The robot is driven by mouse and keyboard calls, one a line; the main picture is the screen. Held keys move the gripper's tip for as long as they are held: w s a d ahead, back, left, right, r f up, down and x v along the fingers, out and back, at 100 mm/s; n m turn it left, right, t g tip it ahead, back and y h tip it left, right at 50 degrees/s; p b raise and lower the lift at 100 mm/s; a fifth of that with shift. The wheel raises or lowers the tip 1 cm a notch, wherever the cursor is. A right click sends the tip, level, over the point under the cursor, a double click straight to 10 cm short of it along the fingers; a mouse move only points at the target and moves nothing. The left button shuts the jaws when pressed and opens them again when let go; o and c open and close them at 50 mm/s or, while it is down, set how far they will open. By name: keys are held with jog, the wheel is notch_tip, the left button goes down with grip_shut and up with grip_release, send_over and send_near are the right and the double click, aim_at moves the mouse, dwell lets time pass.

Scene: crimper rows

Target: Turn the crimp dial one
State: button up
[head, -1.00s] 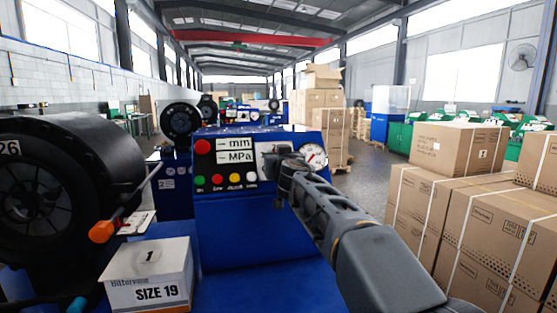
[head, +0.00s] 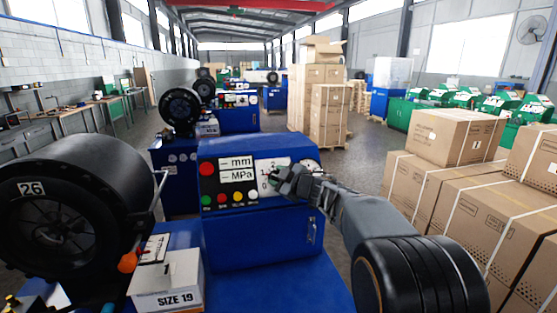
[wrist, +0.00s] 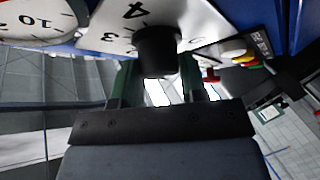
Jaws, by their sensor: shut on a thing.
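The crimp dial is a black knob (wrist: 157,45) on a white plate (wrist: 118,20) printed with numbers; 3 and 4 show in the wrist view, which is rotated. My gripper (wrist: 160,72) is shut on the knob, one dark green finger on each side of it. In the head view my gripper (head: 279,181) reaches from the right to the dial plate (head: 268,165) on the blue machine's panel. There it hides the knob and part of the plate, so I cannot tell which number the knob points to.
A round gauge (head: 312,166) sits right of the dial, partly behind my gripper. A red button (head: 207,169) and several small coloured buttons are on the panel's left. A SIZE 19 box (head: 170,285) stands at front left. Stacked cartons (head: 455,200) fill the right.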

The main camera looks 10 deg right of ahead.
jog(key=n+g+p, duration=0.1)
jog(key=n+p, duration=0.1)
jog(key=p, duration=0.1)
jog(key=r+n+g+p, duration=0.1)
jog(key=n+p, duration=0.1)
jog(key=p, duration=0.1)
jog(key=shift+w+d+y, duration=0.1)
jog(key=shift+y, duration=0.3)
jog(key=n+g+p, duration=0.2)
jog(key=n+p, duration=0.1)
jog(key=p, duration=0.3)
jog(key=shift+n, duration=0.4)
jog(key=shift+f+n+g, duration=0.3)
jog(key=shift+n+g, duration=0.5)
jog(key=shift+n, duration=0.3)
jog(key=shift+n+g+h, duration=0.4)
jog(key=shift+n+g, duration=0.1)
jog(key=shift+n, duration=0.3)
jog(key=o, duration=0.9)
jog(key=b+v, duration=0.1)
jog(key=v, duration=1.2)
jog(key=shift+r+b, duration=0.35)
jog(key=shift+r, duration=0.05)
